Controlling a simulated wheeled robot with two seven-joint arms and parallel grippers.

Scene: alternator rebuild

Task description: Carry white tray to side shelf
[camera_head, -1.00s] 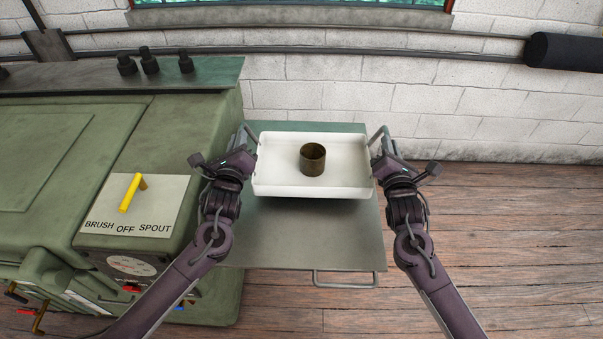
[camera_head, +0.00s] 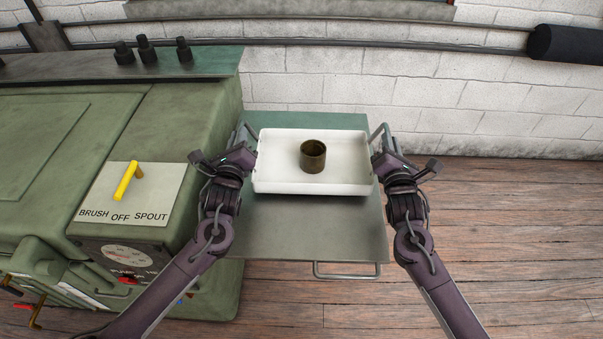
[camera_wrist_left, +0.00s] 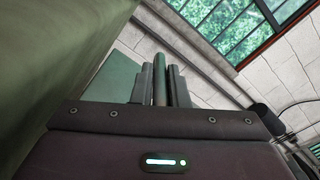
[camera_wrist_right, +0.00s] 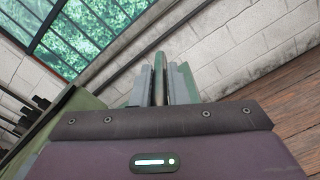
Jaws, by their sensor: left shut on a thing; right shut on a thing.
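My left gripper (camera_head: 246,147) is shut on the tray's left handle. My right gripper (camera_head: 381,148) is shut on the right handle. In the left wrist view the fingers (camera_wrist_left: 160,85) close on a thin bar; the right wrist view (camera_wrist_right: 159,85) shows the same.
A green machine (camera_head: 215,150) with a yellow lever (camera_head: 127,182) stands close on the left, beside my left arm. A white brick wall (camera_head: 450,105) with pipes is behind. Open wooden floor (camera_head: 500,240) lies to the right. A rail (camera_head: 345,272) sticks out from the shelf's front.

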